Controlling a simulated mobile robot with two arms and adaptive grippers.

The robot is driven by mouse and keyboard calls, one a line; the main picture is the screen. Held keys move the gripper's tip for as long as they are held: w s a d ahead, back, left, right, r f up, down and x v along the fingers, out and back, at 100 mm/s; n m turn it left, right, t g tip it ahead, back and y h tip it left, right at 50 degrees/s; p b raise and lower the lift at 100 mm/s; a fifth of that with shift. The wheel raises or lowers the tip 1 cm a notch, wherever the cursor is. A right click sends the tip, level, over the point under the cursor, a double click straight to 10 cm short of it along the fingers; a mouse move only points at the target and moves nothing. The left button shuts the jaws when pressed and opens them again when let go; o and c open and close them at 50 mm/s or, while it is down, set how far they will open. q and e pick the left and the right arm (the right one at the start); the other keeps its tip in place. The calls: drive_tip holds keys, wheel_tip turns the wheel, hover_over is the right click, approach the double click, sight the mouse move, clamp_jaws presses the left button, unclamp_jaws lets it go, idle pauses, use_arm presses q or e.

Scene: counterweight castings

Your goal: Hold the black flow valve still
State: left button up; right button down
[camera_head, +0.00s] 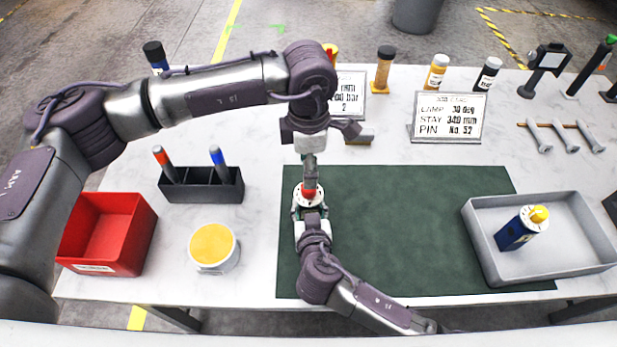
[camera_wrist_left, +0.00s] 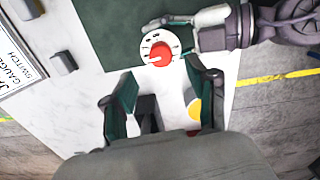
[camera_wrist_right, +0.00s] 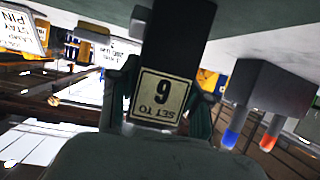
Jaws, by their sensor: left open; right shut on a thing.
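The black flow valve (camera_head: 309,197) has a white dial with a red knob on top. It is over the left part of the green mat. The left wrist view shows its dial from above (camera_wrist_left: 150,42). In the right wrist view its black body (camera_wrist_right: 178,45) carries a pale label, upside down. My right gripper (camera_head: 311,214) is shut on the valve's body from the near side; I cannot tell whether the valve touches the mat. My left gripper (camera_head: 309,168) is open and empty, close above the red knob, fingers pointing down.
A grey tray (camera_head: 480,245) at right holds a blue valve with a yellow knob (camera_head: 522,228). At left are a red bin (camera_head: 130,240), a yellow-topped jar (camera_head: 213,247) and a black pen holder (camera_head: 203,190). Cards, bottles and bolts stand behind.

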use_arm(q)
wheel_tip(320, 180, up, 6)
drive_tip(key=shift+f, duration=0.1)
idle(0.4)
use_arm(e)
drive_tip(key=shift+c, duration=2.2)
unclamp_jaws()
